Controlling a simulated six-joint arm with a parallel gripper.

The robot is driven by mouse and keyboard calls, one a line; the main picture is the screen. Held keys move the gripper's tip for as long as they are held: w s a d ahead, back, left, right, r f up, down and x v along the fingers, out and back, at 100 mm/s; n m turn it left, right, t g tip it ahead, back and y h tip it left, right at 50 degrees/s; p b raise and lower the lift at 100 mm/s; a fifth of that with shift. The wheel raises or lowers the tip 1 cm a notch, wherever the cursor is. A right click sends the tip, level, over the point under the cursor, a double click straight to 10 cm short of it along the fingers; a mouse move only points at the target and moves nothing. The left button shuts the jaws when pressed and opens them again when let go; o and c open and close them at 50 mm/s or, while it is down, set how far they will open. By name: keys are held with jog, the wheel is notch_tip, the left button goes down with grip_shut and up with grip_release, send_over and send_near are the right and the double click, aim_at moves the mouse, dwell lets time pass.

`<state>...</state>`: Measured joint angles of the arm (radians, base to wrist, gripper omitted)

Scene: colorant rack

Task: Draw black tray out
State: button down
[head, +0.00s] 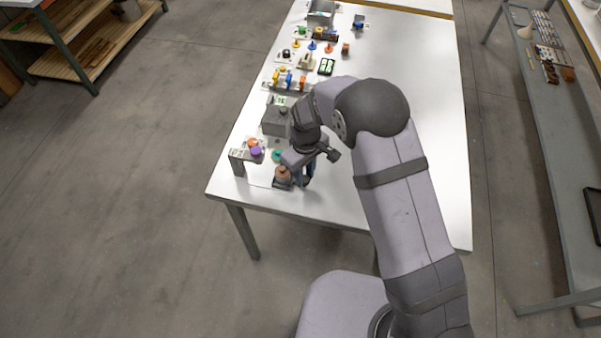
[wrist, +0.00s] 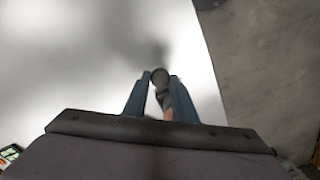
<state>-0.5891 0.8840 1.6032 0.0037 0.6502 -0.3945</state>
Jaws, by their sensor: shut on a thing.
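My gripper (head: 305,182) is low over the near left part of the white table, and my arm partly covers it. In the wrist view, its two blue fingers (wrist: 160,92) are shut around a dark, round-ended piece (wrist: 160,75), which I take as the handle of the black tray. In the head view, the small dark tray (head: 282,184) sits just left of the fingers, with a brown-orange round piece (head: 283,173) on it. How far the tray sits in or out of the rack cannot be told.
A grey rack (head: 237,164) stands left of my gripper, with orange (head: 253,143) and purple (head: 256,151) round pieces on top. A teal piece (head: 277,156) is nearby. A grey box (head: 275,121) and several coloured items stand farther back. The table (head: 420,80) is clear on the right.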

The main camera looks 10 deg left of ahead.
jog(key=c, duration=1.5)
grip_release()
jog(key=shift+d, duration=0.3)
jog(key=shift+o, duration=0.2)
jog(key=shift+a+r, duration=0.1)
jog(key=shift+r+b, duration=1.25)
jog(key=shift+r, duration=2.35)
